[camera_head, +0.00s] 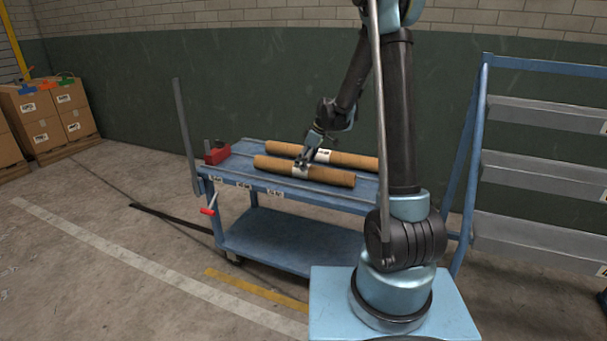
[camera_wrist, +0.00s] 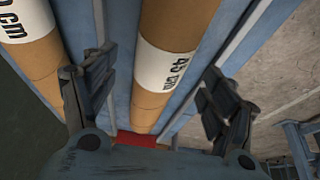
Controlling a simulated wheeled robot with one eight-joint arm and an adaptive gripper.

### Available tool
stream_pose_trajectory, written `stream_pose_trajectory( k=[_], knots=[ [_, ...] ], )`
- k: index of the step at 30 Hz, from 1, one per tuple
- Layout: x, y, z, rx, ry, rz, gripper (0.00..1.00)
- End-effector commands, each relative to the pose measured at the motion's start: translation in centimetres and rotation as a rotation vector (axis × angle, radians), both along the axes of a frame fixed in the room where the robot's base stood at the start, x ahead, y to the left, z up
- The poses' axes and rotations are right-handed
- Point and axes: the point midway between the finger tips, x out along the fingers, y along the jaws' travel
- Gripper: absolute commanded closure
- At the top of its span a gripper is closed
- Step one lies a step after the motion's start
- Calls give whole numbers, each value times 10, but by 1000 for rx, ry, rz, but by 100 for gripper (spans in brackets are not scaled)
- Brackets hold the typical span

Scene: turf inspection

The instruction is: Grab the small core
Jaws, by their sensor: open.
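Two brown cardboard cores lie side by side on the top deck of a blue cart. The front core (camera_head: 332,178) has a white label reading "45 cm", and it also shows in the wrist view (camera_wrist: 165,68). The rear core (camera_head: 353,160) lies behind it and appears at the left in the wrist view (camera_wrist: 40,57). Its label is cut off, ending in "0 cm". My gripper (camera_head: 304,160) is open above the front core at its label. In the wrist view the fingers (camera_wrist: 158,80) stand on either side of this core; contact cannot be told.
The blue cart (camera_head: 285,245) has a lower shelf and a red vise-like object (camera_head: 216,152) at its left end. A blue rack with grey shelves (camera_head: 540,170) stands at the right. Cardboard boxes (camera_head: 50,115) stand far left.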

Motion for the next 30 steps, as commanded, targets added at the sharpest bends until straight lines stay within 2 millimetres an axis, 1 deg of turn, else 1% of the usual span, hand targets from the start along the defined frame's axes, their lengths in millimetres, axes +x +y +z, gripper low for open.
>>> stream_pose_trajectory(
  k=[9,12,16,23,26,27,29,30],
  knots=[
    [1,6,-36,0,0,1,22],
    [2,9,-44,0,0,1,22],
    [2,11,-49,0,0,1,22],
    [2,11,-49,0,0,0,22],
    [2,11,-49,0,0,0,43],
    [2,11,-49,0,0,0,52],
    [2,11,-49,0,0,0,65],
    [2,11,-49,0,0,0,74]
  ],
)
